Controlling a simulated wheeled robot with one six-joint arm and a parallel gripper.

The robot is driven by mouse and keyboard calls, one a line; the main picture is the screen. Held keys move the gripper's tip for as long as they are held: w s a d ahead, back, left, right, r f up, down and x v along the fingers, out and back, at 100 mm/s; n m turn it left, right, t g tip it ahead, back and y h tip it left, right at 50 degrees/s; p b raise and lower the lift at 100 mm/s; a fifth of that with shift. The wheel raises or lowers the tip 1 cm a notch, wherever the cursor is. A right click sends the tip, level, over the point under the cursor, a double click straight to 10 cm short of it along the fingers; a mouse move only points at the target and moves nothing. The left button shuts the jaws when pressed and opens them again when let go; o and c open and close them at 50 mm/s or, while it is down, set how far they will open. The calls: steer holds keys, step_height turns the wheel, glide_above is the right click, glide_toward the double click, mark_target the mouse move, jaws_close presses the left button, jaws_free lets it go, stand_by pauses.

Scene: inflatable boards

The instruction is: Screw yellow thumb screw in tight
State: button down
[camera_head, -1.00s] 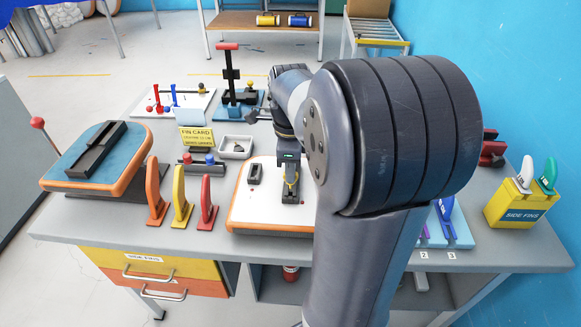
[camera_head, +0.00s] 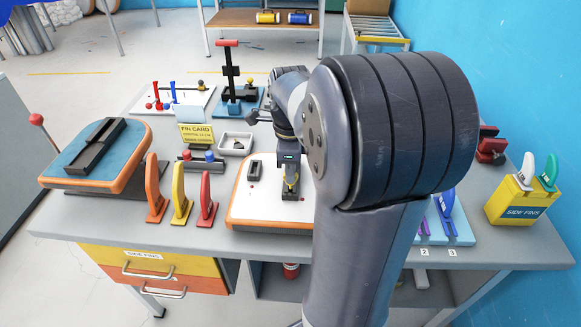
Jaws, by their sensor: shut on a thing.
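The yellow thumb screw (camera_head: 291,185) shows as a small yellow spot at the dark fin box on the white, orange-edged board piece (camera_head: 255,213) at the table's front middle. My gripper (camera_head: 290,172) points down over that fin box, shut, with the yellow screw between its fingertips. The screw's thread and how deep it sits are hidden. My arm covers the right part of the board piece.
Orange, yellow and red fins (camera_head: 181,196) stand left of the board piece. A blue board piece (camera_head: 85,185) lies at the left. The fin card (camera_head: 196,137) and a small white tray (camera_head: 236,144) are behind. A yellow side fins box (camera_head: 518,203) stands at the right.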

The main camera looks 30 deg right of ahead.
steer(key=shift+f+b, duration=0.45)
steer(key=shift+f, duration=0.45)
steer(key=c, duration=1.4)
jaws_free()
steer(key=shift+o, duration=0.2)
step_height(320, 180, up, 11)
steer(key=shift+p, duration=0.45)
steer(key=shift+f, duration=0.15)
steer(key=shift+f, duration=4.8)
